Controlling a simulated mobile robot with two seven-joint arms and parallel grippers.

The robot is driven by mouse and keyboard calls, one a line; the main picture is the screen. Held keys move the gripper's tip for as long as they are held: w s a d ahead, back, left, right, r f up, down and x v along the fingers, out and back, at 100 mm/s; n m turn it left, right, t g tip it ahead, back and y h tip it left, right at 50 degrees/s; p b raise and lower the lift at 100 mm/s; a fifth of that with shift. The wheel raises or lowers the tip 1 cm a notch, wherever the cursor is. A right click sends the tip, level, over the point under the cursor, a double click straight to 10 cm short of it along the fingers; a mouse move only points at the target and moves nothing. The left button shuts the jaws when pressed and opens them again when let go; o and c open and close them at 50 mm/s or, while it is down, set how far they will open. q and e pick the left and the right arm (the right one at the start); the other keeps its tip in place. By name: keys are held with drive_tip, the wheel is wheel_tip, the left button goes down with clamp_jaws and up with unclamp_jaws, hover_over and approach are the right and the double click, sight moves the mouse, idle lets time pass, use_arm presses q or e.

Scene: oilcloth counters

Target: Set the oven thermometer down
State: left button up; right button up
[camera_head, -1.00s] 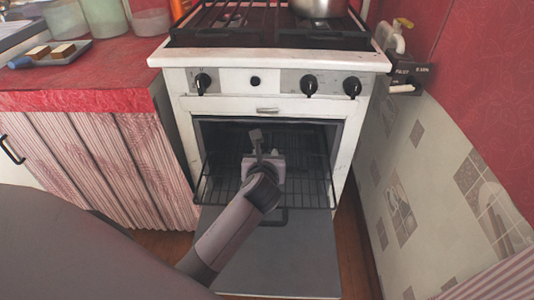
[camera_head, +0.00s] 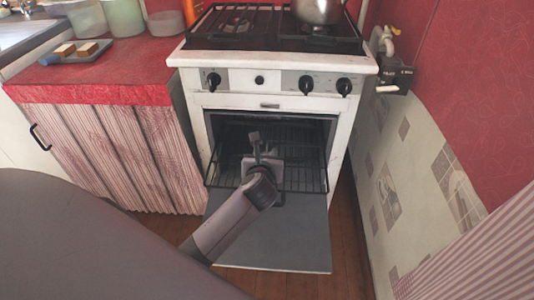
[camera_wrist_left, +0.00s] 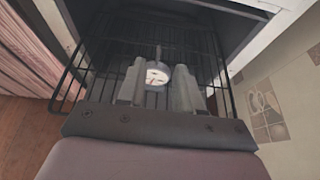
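My left gripper (camera_head: 258,146) is at the open oven (camera_head: 268,106), over the front part of its pulled-out wire rack (camera_head: 308,178). In the left wrist view the gripper (camera_wrist_left: 158,76) has the oven thermometer (camera_wrist_left: 157,73) between its fingers, a small round white dial with a thin piece above it. The fingers appear shut on it. In the head view the thermometer shows only as a small grey shape (camera_head: 254,136) above the gripper. Whether it touches the rack is unclear. My right gripper is not in view.
The oven door (camera_head: 290,235) hangs open below the rack. A metal pot (camera_head: 318,10) stands on the stove top. A red-covered counter (camera_head: 110,75) with a small tray (camera_head: 72,55) is at the left. A tiled wall (camera_head: 405,190) closes the right side.

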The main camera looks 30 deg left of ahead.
use_arm(q)
drive_tip(key=s+d+f+n+h, duration=0.3)
drive_tip(key=s+n, duration=0.5)
drive_tip(key=n, duration=0.1)
drive_tip(key=s+d+f+n+g+h, duration=0.1)
drive_tip(key=s+d+n, duration=0.3)
drive_tip(key=s+n, duration=0.4)
drive_tip(key=s+d+f+n+g+h, duration=0.1)
drive_tip(key=s+d+f+n+h, duration=0.2)
drive_tip(key=s+n, duration=0.5)
drive_tip(key=shift+s+d+f+n+h, duration=0.35)
drive_tip(key=shift+f+n+h, duration=0.5)
drive_tip(key=shift+n, duration=1.05)
